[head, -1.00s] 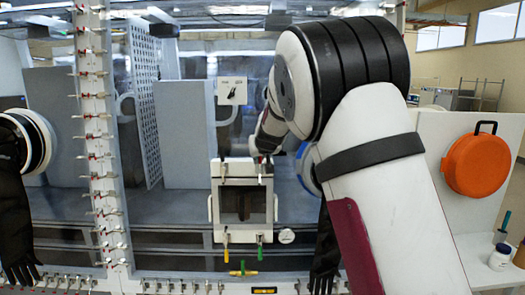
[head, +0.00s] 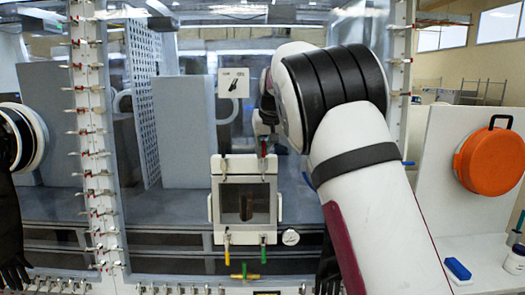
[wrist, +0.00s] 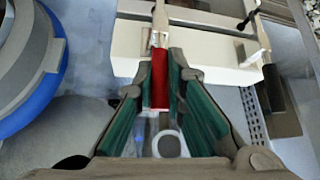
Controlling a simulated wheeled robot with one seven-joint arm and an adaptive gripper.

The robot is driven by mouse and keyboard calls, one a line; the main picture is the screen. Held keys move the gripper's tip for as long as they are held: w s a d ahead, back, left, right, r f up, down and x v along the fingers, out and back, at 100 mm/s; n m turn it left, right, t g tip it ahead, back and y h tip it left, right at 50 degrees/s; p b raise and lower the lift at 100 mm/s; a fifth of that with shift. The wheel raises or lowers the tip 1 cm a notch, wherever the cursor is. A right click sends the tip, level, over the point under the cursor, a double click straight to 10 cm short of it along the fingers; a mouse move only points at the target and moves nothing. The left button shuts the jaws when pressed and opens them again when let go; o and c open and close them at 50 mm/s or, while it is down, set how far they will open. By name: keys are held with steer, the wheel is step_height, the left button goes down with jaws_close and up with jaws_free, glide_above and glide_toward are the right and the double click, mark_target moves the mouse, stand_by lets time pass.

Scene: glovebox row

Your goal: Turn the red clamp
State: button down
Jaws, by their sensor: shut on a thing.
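The red clamp (head: 263,151) is at the top right corner of the small framed door (head: 214,205) on the glovebox front. In the head view its handle points upward. In the wrist view the red handle (wrist: 160,82) lies between the two green-padded fingers of my gripper (wrist: 162,74). My gripper (head: 265,133) is shut on this handle, just above the door. My arm hides part of the panel to the right.
Other clamps sit at the door's top left (head: 224,166), bottom left in yellow (head: 227,243) and bottom right in green (head: 263,252). An orange round case (head: 488,161) hangs at right. A black glove (head: 12,225) hangs at left.

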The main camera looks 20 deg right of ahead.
steer(key=c, duration=1.6)
jaws_free()
steer(key=shift+w+d+f, duration=0.1)
steer(key=shift+c, duration=0.2)
steer(key=v, duration=1.2)
